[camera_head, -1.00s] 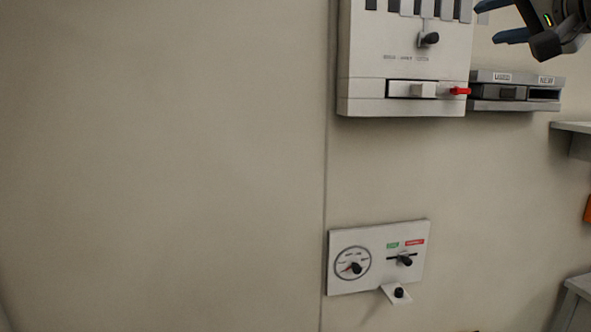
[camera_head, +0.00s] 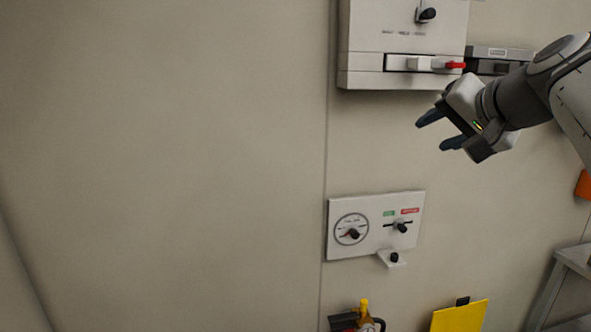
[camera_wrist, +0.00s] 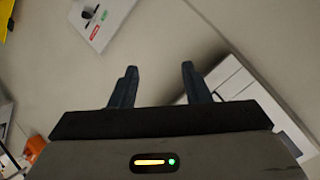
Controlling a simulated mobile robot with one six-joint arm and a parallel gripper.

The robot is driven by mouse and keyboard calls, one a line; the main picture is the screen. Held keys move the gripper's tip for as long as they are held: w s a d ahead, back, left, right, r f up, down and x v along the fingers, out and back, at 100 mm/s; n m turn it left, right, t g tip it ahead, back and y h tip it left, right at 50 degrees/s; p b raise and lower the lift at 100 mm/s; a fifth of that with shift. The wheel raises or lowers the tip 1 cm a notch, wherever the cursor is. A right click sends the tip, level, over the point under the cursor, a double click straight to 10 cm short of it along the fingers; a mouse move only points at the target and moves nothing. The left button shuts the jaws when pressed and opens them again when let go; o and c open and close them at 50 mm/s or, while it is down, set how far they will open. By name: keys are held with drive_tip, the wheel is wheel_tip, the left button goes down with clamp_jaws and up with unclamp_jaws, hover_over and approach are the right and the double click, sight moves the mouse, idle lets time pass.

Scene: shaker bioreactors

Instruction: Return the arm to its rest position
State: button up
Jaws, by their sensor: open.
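My gripper (camera_head: 434,132) is in the right half of the head view, in front of the wall. Its two dark blue fingers are apart and nothing is between them. It is below the white wall box and above the small gauge panel. In the wrist view my gripper (camera_wrist: 159,75) also shows its fingers spread, with bare wall between and beyond them. My arm reaches in from the right edge of the head view.
A white wall box (camera_head: 362,60) with a red-tipped slider hangs above a gauge panel (camera_head: 376,209) with a dial and knob. A dark slotted unit (camera_head: 500,52) is partly behind my arm. A yellow board (camera_head: 459,317) and grey stand (camera_head: 574,258) are lower right. The left wall is bare.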

drive_tip(key=s+a+f+n+g+h, duration=0.1)
drive_tip(key=s+f, duration=0.4)
drive_tip(key=f, duration=0.6)
drive_tip(key=s+a+f+n+g+h, duration=0.1)
drive_tip(key=s+a+f+n+g, duration=0.2)
drive_tip(key=f, duration=0.8)
drive_tip(key=s+a+f+n+g+h, duration=0.1)
drive_tip(key=s+a+f+g, duration=0.3)
drive_tip(key=s+f, duration=0.5)
wheel_tip(320, 180, down, 3)
drive_tip(key=shift+a+n+g, duration=0.3)
drive_tip(key=shift+a+n, duration=0.1)
drive_tip(key=shift+n, duration=0.3)
drive_tip(key=shift+s, duration=0.1)
